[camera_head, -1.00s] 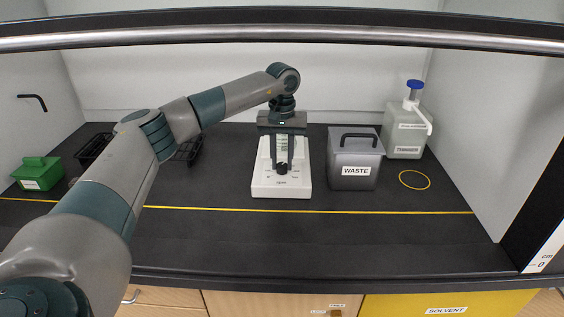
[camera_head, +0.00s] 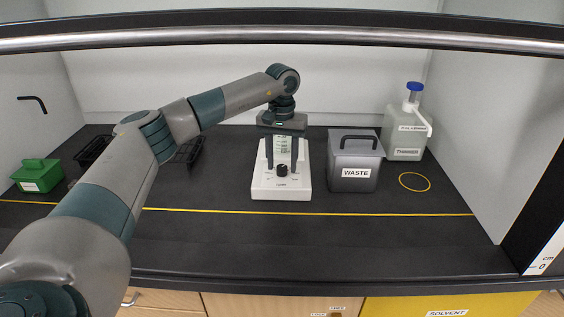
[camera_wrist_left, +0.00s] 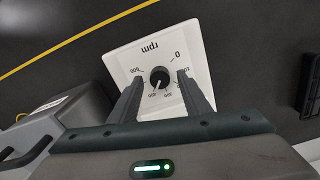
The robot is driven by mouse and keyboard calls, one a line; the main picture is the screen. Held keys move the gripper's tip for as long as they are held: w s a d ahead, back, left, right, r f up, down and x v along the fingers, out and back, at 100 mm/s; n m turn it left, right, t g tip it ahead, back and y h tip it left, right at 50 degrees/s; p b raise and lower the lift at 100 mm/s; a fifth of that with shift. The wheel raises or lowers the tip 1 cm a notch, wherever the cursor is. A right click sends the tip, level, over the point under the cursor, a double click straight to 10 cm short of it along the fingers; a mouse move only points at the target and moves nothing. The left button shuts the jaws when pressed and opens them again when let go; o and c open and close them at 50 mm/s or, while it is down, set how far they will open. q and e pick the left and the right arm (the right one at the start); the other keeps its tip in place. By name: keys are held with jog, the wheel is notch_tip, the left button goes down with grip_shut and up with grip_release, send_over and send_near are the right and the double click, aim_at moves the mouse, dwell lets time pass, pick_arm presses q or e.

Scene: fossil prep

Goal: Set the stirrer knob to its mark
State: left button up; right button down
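The white stirrer (camera_head: 263,184) stands in the middle of the black worktop, with its black knob (camera_head: 282,170) on the front face. In the left wrist view the knob (camera_wrist_left: 160,77) sits in a ring of rpm numbers. Its pale pointer line points toward the lower numbers in that picture, near what looks like 400. The numbers are small and I cannot make out a separate mark. My left gripper (camera_head: 282,168) is over the stirrer, pointing down. Its fingers are apart, one on each side of the knob, with gaps showing. My right gripper is not in view.
A graduated beaker (camera_head: 283,146) shows behind the fingers. A grey WASTE bin (camera_head: 354,172) stands close to the stirrer's right. Farther right are a thinner bottle (camera_head: 404,140) and a yellow ring (camera_head: 415,181). A green box (camera_head: 38,176) is far left. The front worktop is clear.

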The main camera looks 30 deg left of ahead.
aim_at(282, 167)
pick_arm(q)
jog(key=shift+f, duration=0.1)
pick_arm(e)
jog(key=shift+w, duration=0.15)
pick_arm(q)
jog(key=shift+r, duration=0.4)
notch_tip(282, 167, up, 17)
jog(key=b, duration=0.2)
jog(key=shift+f, duration=0.15)
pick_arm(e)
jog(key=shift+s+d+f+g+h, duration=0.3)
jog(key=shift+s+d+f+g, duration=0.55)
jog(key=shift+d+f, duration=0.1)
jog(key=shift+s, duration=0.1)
